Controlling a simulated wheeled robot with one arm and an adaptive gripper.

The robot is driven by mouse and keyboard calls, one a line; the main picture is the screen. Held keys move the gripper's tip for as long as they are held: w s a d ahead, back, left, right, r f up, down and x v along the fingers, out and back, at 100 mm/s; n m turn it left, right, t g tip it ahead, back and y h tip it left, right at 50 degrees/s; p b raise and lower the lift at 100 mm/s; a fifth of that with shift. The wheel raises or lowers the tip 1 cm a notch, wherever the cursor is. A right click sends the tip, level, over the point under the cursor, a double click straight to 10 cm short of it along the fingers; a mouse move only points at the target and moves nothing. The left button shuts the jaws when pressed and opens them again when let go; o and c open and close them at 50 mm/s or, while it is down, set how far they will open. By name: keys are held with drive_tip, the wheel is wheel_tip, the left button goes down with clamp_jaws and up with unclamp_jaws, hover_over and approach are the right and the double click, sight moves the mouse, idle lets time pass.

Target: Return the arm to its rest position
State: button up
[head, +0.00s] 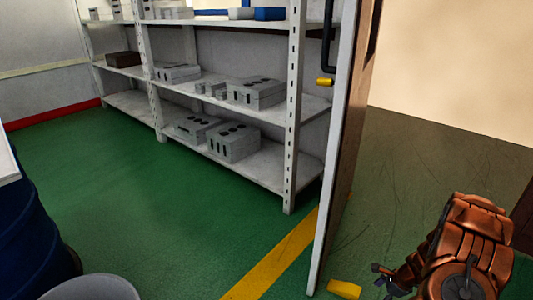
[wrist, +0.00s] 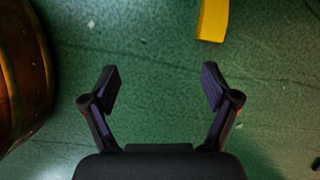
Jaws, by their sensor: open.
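My gripper (head: 382,281) is at the lower right of the head view, low over the green floor at the end of my orange arm. In the wrist view my gripper (wrist: 160,86) has its two dark fingers spread wide. Nothing is between them; only green floor shows there. My arm is folded low, and part of it is cut off by the bottom edge of the head view.
A yellow block (head: 344,289) lies near the gripper, by the open door (head: 340,150); a yellow piece (wrist: 213,18) shows beyond the fingers. Shelves (head: 265,170) hold grey moulds (head: 235,143). A blue barrel (head: 30,235) and grey bin (head: 92,288) stand left. Middle floor is clear.

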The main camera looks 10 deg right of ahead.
drive_tip(key=a+r+n+g+p, duration=0.1)
drive_tip(key=a+r+n+p, duration=0.45)
drive_tip(key=r, duration=0.95)
drive_tip(key=a+r+n+g+p, duration=0.1)
drive_tip(key=a+r+n+p, duration=0.2)
drive_tip(key=a+r+p, duration=0.65)
drive_tip(key=a+r+n+g+p, duration=0.1)
drive_tip(key=a+r+n+p, duration=0.5)
drive_tip(key=r, duration=1.3)
drive_tip(key=s+a+r+n+h+p, duration=0.1)
drive_tip(key=s+a+r+n+p, duration=0.2)
drive_tip(key=s+r+p, duration=0.3)
drive_tip(key=s+a+r+n+g+h+p, duration=0.1)
drive_tip(key=s+a+r+n+p, duration=0.2)
drive_tip(key=s+r, duration=0.6)
drive_tip(key=s+a+r+n+h+p, duration=0.1)
drive_tip(key=s+a+r+n+p, duration=0.3)
drive_tip(key=r, duration=1.3)
drive_tip(key=s+a+p, duration=0.2)
drive_tip(key=s+p, duration=0.2)
drive_tip(key=shift+s+r+g+p, duration=0.25)
drive_tip(key=shift+r+g+p, duration=0.05)
drive_tip(key=shift+g+p, duration=0.1)
drive_tip(key=shift+s+r+h, duration=0.1)
drive_tip(key=shift+s+h, duration=0.15)
drive_tip(key=shift+h, duration=0.05)
